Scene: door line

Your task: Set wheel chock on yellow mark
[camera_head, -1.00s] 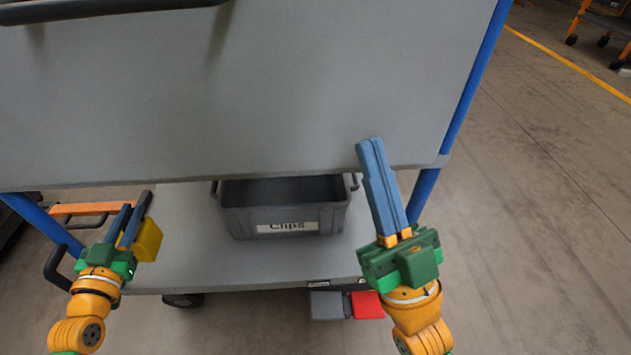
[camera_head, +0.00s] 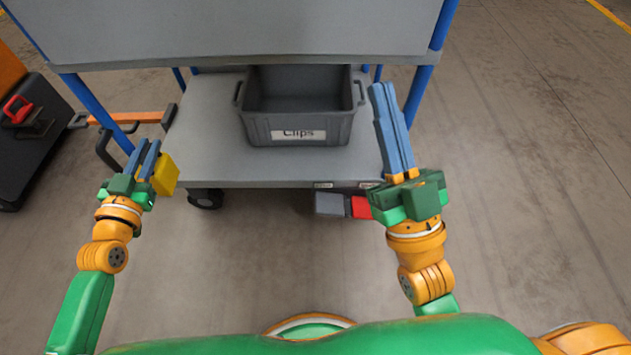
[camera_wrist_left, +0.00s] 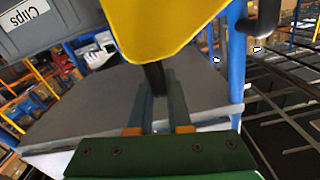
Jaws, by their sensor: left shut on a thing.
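The yellow wheel chock (camera_head: 165,175) is held in my left gripper (camera_head: 151,148), off the floor and left of the cart's lower shelf. In the left wrist view the yellow block (camera_wrist_left: 160,28) fills the top middle, with a dark part running down between the fingers (camera_wrist_left: 156,85). My right gripper (camera_head: 384,95) has its blue fingers together with nothing between them, in front of the cart's right side. No clear yellow mark shows near the cart; a yellow floor line (camera_head: 612,15) crosses the far right corner.
A grey cart (camera_head: 205,130) with blue posts stands ahead. Its lower shelf bears a grey bin (camera_head: 298,130) labelled Clips. Grey (camera_head: 330,205) and red (camera_head: 361,207) blocks show below the shelf's front edge. A black case (camera_head: 35,140) stands left. Floor at right is clear.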

